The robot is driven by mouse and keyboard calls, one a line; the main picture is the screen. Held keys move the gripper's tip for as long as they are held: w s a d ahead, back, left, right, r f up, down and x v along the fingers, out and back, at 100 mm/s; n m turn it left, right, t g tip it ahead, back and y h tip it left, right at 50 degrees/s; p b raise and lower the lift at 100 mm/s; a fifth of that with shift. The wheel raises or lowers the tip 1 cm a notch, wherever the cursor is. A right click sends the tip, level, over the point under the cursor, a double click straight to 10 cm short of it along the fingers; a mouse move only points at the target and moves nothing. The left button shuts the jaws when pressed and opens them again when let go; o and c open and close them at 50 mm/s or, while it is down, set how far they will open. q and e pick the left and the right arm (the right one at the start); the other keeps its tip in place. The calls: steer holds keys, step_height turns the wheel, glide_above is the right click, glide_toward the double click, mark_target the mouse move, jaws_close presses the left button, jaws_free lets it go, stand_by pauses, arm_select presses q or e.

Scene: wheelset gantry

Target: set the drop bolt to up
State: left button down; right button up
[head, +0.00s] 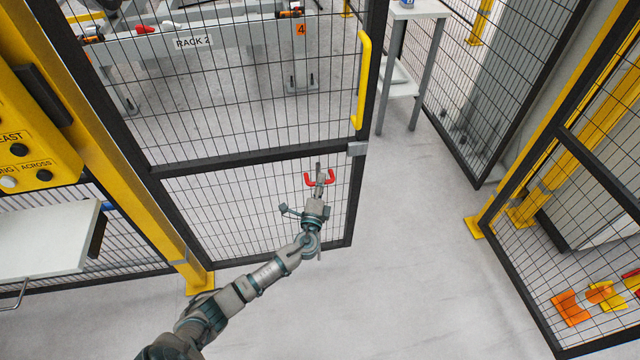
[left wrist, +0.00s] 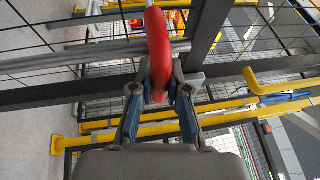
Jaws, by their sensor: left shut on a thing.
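The red handle of the drop bolt (head: 308,180) shows on the lower mesh part of the dark-framed gate. In the left wrist view the red handle (left wrist: 158,40) is a thick curved bar, and a grey rod (left wrist: 75,60) runs beside it. My left gripper (head: 319,184) is shut on the red handle. In the left wrist view its two fingers (left wrist: 160,92) close on the handle's end from both sides. The fingers partly hide the bolt in the head view. My right gripper is not in view.
The gate has a yellow pull handle (head: 362,80) and a grey latch block (head: 357,149). A yellow post with a control panel (head: 40,130) stands at left, above a white shelf (head: 45,240). A small white table (head: 418,10) stands behind the gate.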

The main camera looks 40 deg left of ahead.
arm_select(q)
steer(key=shift+a+r, duration=0.1)
steer(key=shift+r, duration=0.1)
steer(key=c, duration=1.1)
jaws_free()
steer(key=shift+c, duration=0.2)
steer(key=shift+s+f, duration=0.1)
steer(key=shift+s+d+f, duration=0.1)
steer(key=shift+s+d, duration=0.1)
steer(key=shift+s, duration=0.05)
steer(key=v, duration=1.1)
steer(key=shift+s+f, duration=0.1)
